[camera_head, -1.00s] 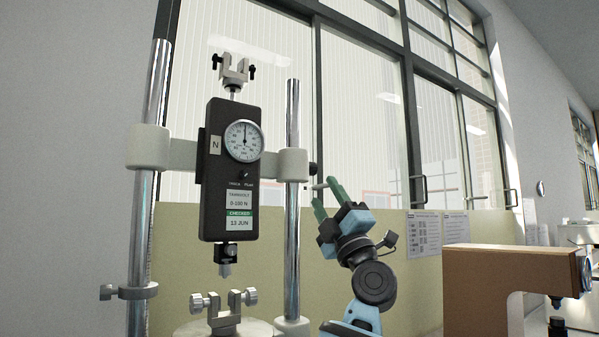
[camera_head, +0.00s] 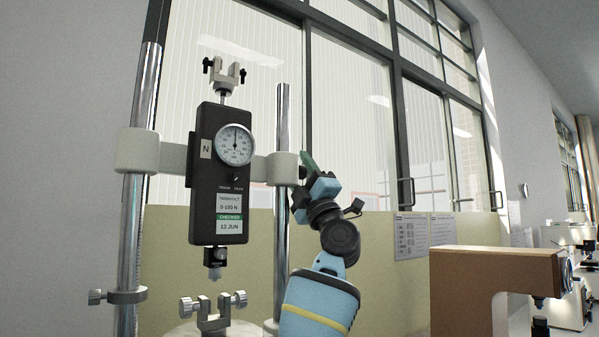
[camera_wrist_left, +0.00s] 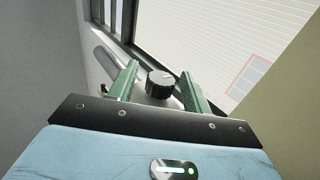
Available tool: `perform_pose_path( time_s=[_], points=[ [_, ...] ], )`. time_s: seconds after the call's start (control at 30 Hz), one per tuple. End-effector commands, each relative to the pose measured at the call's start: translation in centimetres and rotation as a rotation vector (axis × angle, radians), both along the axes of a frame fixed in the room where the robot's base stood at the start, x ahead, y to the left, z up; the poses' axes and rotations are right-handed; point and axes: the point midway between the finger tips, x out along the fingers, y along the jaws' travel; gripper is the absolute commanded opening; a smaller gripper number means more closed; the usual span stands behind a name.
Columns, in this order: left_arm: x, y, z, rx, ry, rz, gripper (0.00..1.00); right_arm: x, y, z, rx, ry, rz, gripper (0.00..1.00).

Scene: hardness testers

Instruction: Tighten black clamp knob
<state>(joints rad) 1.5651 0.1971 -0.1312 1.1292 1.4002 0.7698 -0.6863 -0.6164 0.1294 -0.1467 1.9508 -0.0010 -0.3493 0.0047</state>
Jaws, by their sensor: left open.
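The black clamp knob (camera_wrist_left: 160,83) shows in the left wrist view, round with a pale line on its face. In the head view the knob (camera_head: 302,172) is a small dark piece on the right side of the cream collar (camera_head: 281,168), partly hidden by my gripper. My left gripper (camera_head: 306,164) is open at that side of the collar. In the left wrist view the green fingers of the left gripper (camera_wrist_left: 159,74) stand on either side of the knob, with visible gaps. My right gripper is not in view.
The black force gauge (camera_head: 220,175) hangs on the crossbar between two chrome columns (camera_head: 283,120). A grip with two silver screws (camera_head: 213,308) stands below it. A brown machine (camera_head: 490,265) stands at the right, with free space between.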

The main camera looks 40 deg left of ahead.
Motion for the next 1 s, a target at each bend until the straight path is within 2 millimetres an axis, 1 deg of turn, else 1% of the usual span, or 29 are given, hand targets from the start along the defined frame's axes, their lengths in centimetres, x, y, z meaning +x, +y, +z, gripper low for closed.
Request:
perform_pose_path(
  time_s=[0.27, 0.37, 0.6, 0.63, 0.83, 1.0],
  points=[
    [0.05, 0.07, 0.09, 0.000, 0.000, 0.000, 0.49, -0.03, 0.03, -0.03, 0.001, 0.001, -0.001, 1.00],
    [0.05, 0.07, 0.08, 0.000, 0.000, 0.000, 0.37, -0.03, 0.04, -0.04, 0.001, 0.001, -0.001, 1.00],
    [0.05, 0.05, 0.08, 0.000, 0.000, 0.000, 0.06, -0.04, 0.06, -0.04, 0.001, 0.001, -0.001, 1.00],
    [0.05, 0.05, 0.08, 0.000, 0.000, 0.000, 0.05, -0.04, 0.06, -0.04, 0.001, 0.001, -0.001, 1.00],
    [0.06, -0.02, 0.09, -0.020, 0.006, -0.001, 0.05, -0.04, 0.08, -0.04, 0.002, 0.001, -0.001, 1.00],
    [0.09, -0.10, 0.10, -0.089, 0.024, -0.005, 0.05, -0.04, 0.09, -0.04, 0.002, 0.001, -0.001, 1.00]
  ],
)
